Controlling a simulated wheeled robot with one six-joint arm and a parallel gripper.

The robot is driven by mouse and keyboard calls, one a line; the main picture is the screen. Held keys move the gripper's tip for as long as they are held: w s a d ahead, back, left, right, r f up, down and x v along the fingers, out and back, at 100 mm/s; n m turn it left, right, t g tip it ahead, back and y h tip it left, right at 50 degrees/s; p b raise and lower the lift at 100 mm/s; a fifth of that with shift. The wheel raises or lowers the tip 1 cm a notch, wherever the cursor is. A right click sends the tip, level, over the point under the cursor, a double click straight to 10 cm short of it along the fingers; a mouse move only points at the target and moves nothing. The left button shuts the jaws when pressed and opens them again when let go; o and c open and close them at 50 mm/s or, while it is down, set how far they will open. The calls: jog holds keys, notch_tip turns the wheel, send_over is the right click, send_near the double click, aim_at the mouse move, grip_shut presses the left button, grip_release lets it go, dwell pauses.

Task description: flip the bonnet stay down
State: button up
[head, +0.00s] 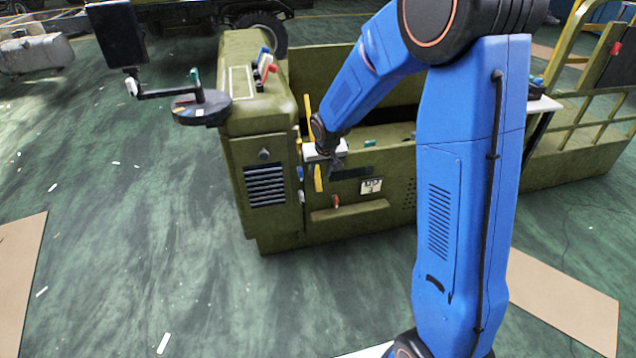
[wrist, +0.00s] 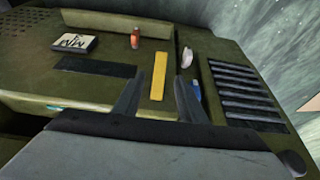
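A flat yellow bar (head: 318,178) shows on the side panel of the olive-green machine, just below my gripper. It also shows in the wrist view (wrist: 158,76), lying between the two finger lines with a gap on each side. A second narrow yellow strip (head: 307,108) stands higher up at the edge of the machine's open bay. I cannot tell for sure which of the two is the bonnet stay. My gripper (head: 336,166) is at the panel; in the wrist view its dark fingers (wrist: 157,88) are spread apart with nothing clamped. Contact with the bar cannot be made out.
The machine's panel carries a slatted grille (head: 264,185), a small orange-red knob (wrist: 134,38), a white label plate (wrist: 75,42) and a projecting ledge (head: 349,210). A round-based arm holding a black box (head: 115,32) juts out left. Floor in front is mostly clear.

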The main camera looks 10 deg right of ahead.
aim_at(318, 181)
jog(key=x, duration=0.8)
grip_shut()
